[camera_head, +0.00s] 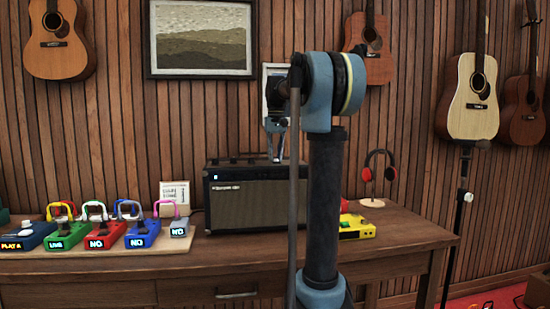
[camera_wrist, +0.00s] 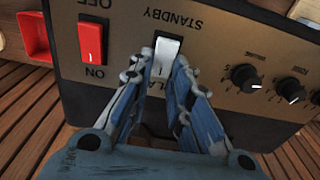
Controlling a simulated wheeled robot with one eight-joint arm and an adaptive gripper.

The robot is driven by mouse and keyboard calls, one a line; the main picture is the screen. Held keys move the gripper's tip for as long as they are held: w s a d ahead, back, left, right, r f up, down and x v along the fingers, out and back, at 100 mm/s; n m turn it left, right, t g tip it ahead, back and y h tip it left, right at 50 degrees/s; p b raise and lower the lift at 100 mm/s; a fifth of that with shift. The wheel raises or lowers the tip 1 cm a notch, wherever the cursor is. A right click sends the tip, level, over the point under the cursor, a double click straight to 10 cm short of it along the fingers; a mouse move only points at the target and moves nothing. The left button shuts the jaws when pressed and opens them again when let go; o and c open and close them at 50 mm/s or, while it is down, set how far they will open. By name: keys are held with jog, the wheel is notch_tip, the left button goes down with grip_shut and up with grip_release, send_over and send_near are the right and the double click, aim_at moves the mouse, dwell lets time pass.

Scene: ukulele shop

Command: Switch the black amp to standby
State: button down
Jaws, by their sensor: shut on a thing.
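The black amp (camera_head: 222,206) stands upright on the wooden desk in the head view. My gripper (camera_head: 276,158) is over the amp's top. In the wrist view the amp's control panel (camera_wrist: 222,40) shows upside down. A white switch (camera_wrist: 167,48) sits between the STANDBY label and a partly hidden PLAY label. My gripper (camera_wrist: 164,66) has its fingertips closed on both sides of this white switch. Its lower part is hidden by the fingers, and I cannot tell which way it is tipped. A red power switch (camera_wrist: 91,42) sits beside it between OFF and ON.
Black knobs (camera_wrist: 246,77) are right of the fingers in the wrist view. Several pedals (camera_head: 105,240) stand on the desk left of the amp. A yellow device (camera_head: 357,226) and headphones on a stand (camera_head: 372,203) are to its right. The desk front (camera_head: 200,262) is clear.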

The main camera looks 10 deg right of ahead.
jog(key=shift+s+t, duration=0.4)
jog(key=shift+t, duration=0.8)
jog(key=c, duration=1.5)
grip_release()
jog(key=shift+r, duration=0.2)
jog(key=v, duration=1.1)
jog(key=shift+s+r, duration=0.15)
jog(key=shift+r, duration=0.15)
